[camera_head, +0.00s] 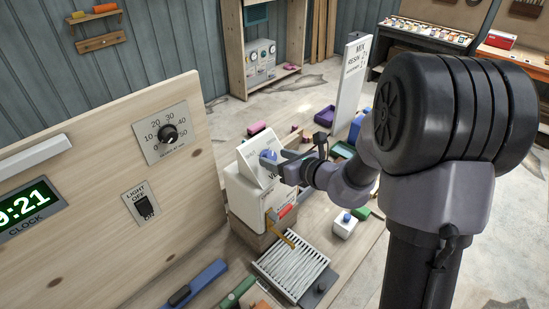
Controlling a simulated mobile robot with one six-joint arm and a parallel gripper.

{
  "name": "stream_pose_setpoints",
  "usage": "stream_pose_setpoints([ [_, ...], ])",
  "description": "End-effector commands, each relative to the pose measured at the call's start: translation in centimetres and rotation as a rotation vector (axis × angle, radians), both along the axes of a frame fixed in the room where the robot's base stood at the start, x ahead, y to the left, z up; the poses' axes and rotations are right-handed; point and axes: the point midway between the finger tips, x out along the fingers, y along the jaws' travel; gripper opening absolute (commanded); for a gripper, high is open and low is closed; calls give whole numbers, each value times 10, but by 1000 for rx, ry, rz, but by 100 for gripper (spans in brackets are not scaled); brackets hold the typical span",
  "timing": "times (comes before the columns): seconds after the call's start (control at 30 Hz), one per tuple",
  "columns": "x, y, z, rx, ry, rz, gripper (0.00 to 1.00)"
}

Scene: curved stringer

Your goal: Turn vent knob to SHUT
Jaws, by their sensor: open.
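A white box (247,200) with a sloped face stands on the bench. A blue knob (267,155) sits on its sloped face. Part of a label starting with "V" shows under it, and the rest is hidden by my gripper. My gripper (279,164) reaches in from the right, open, with its fingers at the knob. I cannot tell whether they touch it. The knob's pointing direction and any SHUT mark cannot be made out.
A wooden panel (98,215) at left carries a black dial (168,135), a light switch (144,206) and a clock (25,209). Small items clutter the bench.

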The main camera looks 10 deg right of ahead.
Motion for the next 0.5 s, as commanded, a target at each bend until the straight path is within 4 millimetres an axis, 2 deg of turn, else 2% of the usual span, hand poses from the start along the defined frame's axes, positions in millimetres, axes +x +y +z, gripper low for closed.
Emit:
stream_pose_setpoints([
  [0.17, 10, 5, -4, 0, 0, 0, 55],
  [0.4, 11, 5, -4, 0, 0, 0, 55],
  [0.43, 11, 5, -4, 0, 0, 0, 53],
  [0.5, 10, 5, -4, 0, 0, 0, 39],
])
